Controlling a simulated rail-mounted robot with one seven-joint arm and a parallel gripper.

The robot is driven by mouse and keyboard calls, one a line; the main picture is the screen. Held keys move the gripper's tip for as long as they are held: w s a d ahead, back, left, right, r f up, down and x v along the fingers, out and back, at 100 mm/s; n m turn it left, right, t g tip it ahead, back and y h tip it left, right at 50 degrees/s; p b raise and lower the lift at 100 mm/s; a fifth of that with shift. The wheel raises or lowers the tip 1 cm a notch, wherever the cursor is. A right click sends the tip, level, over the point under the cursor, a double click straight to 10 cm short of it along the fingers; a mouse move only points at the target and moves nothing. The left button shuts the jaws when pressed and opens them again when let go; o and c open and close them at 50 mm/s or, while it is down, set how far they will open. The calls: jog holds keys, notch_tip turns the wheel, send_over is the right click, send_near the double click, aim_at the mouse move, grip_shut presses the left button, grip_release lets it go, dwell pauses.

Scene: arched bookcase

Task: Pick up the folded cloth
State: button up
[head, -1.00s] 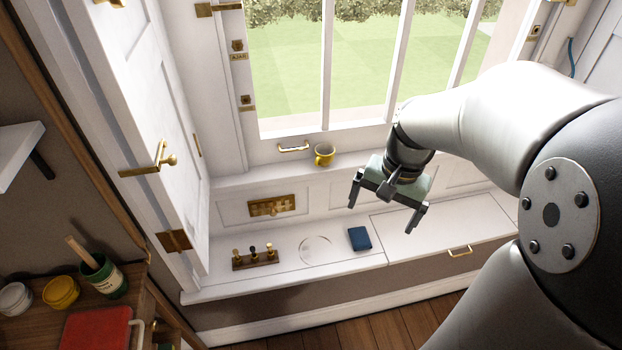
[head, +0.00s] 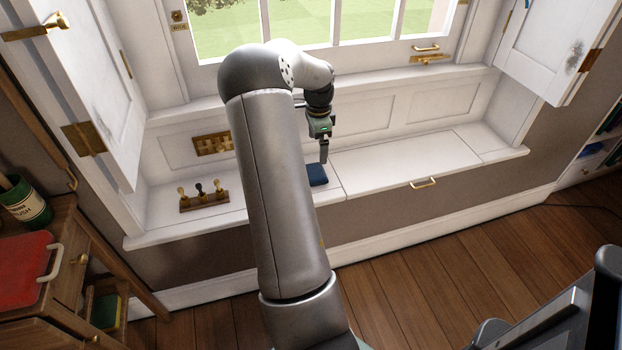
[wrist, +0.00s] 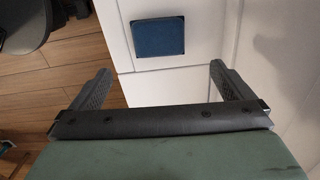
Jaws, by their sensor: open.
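The folded cloth (head: 317,175) is a small dark blue square lying flat on the white window seat. My arm partly hides its left side in the head view. In the wrist view the cloth (wrist: 160,37) shows whole, beyond my fingertips and roughly centred between them. My gripper (head: 323,160) is above the cloth in the head view, pointing down. In the wrist view my gripper (wrist: 160,80) has its two fingers wide apart with nothing between them, and it is apart from the cloth.
A wooden rack with several pegs (head: 204,200) stands on the seat at left. A seam and a lid with a brass handle (head: 423,183) lie right of the cloth. Open white shutters (head: 545,45) flank the window. The seat to the right is clear.

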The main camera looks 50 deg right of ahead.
jog(key=b, duration=0.1)
send_over(315, 170)
jog(key=f, duration=0.6)
jog(key=shift+s+d, duration=0.25)
jog(key=shift+w+a+f+b, duration=0.15)
jog(key=shift+f+b, duration=0.4)
jog(key=shift+f, duration=0.8)
jog(key=shift+a+f+b, duration=0.1)
jog(key=shift+f+b, duration=0.4)
jog(key=shift+f, duration=0.85)
jog(key=shift+r, duration=0.1)
jog(key=c, duration=1)
